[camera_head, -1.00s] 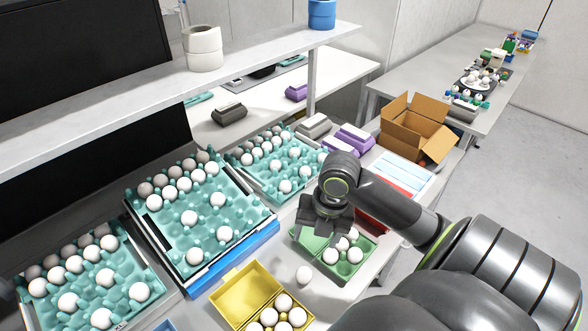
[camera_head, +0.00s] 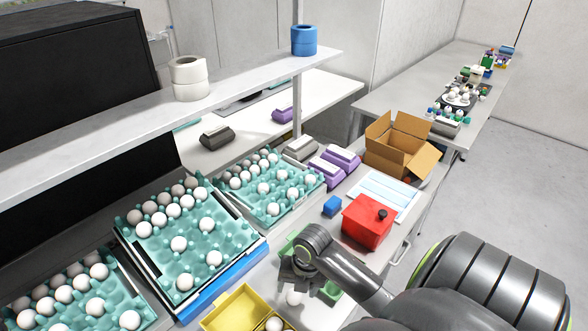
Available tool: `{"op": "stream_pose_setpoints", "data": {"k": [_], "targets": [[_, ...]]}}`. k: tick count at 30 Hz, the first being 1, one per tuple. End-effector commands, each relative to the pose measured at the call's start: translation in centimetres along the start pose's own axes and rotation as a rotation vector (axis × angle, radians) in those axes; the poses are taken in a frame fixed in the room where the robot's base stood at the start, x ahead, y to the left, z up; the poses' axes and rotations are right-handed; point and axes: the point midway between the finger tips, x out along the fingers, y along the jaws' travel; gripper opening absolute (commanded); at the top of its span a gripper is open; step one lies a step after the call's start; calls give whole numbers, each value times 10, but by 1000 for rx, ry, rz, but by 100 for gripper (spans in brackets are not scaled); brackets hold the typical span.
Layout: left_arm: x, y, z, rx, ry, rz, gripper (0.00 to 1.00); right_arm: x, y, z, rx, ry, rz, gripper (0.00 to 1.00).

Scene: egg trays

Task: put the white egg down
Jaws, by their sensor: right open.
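A white egg (camera_head: 294,297) sits on the table between the yellow carton (camera_head: 233,303) and the green carton (camera_head: 330,292). My right gripper (camera_head: 296,281) points down directly above the egg, with its jaws open. The fingertips are very close to the egg; I cannot tell whether they touch it. My right gripper and wrist hide most of the green carton and its contents. The yellow carton is open, with white eggs in it, and is cut off by the bottom edge. My left gripper is out of view.
Teal egg trays (camera_head: 219,229) with several eggs stand to the left. A red box (camera_head: 368,222) and a small blue box (camera_head: 332,206) stand behind the right gripper. An open cardboard box (camera_head: 389,155) is farther back. A shelf (camera_head: 140,118) crosses the upper left.

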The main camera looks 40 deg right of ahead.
Motion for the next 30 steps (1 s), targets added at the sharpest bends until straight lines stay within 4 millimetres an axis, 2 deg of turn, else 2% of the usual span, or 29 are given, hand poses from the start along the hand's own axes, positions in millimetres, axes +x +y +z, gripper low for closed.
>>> {"op": "stream_pose_setpoints", "data": {"k": [3,9,18,26,30], "targets": [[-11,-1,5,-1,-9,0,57,12,0,-1,4,5,-1,65],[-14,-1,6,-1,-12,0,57,33,0,0,1,3,0,65],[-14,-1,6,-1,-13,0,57,37,0,0,-1,0,1,65],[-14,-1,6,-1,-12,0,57,37,0,0,-1,1,0,32],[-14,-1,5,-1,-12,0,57,37,0,0,-1,0,0,31]]}}
